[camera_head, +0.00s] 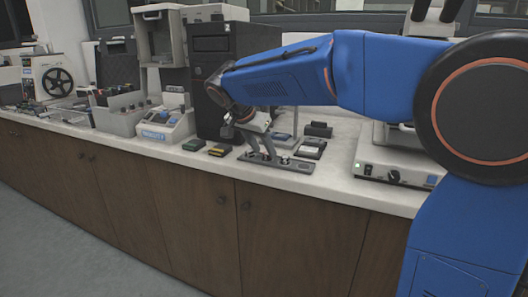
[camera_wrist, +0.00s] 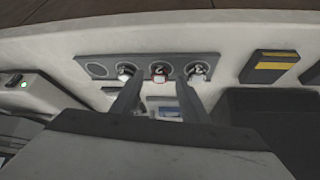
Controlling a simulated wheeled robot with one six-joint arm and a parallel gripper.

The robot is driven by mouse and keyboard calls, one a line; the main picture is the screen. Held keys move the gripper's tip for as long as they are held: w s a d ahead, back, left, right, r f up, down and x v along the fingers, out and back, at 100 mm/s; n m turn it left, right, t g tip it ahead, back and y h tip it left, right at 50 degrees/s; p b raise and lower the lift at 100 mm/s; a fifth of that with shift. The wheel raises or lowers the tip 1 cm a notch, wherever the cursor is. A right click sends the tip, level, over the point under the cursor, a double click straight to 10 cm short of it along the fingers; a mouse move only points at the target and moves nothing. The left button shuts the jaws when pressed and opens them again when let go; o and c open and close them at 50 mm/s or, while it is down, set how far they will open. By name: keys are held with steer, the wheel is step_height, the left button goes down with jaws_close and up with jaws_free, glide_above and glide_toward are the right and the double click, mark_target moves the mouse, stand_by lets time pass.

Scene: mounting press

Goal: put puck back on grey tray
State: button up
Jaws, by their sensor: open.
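The grey tray (camera_head: 300,167) lies near the front edge of the counter, and it also shows in the wrist view (camera_wrist: 142,60). It has a row of round recesses; the leftmost recess (camera_wrist: 97,69) in the wrist view is empty. The other recesses hold a left puck (camera_wrist: 125,70), a middle puck (camera_wrist: 160,70) with a reddish mark, and a right puck (camera_wrist: 198,69). My gripper (camera_wrist: 159,80) is open above the tray, its fingertips on either side of the middle puck. In the head view my gripper (camera_head: 262,149) is small and partly overlaps the tray.
A black and yellow box (camera_wrist: 270,66) lies beside the tray in the wrist view. A black computer tower (camera_head: 212,115) stands behind left. A white device with a blue label (camera_head: 164,128) stands further left. A white unit with a knob (camera_head: 393,176) stands to the right.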

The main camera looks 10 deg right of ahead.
steer(key=v, duration=1)
steer(key=shift+r, duration=0.25)
steer(key=s+d+f+n+y, duration=0.3)
steer(key=s+d+f+n, duration=0.35)
steer(key=s+d, duration=0.75)
steer(key=s+d+f+n+y, duration=0.2)
steer(key=s+d+f+n, duration=0.1)
steer(key=s+f, duration=1.4)
steer(key=shift+s, duration=0.5)
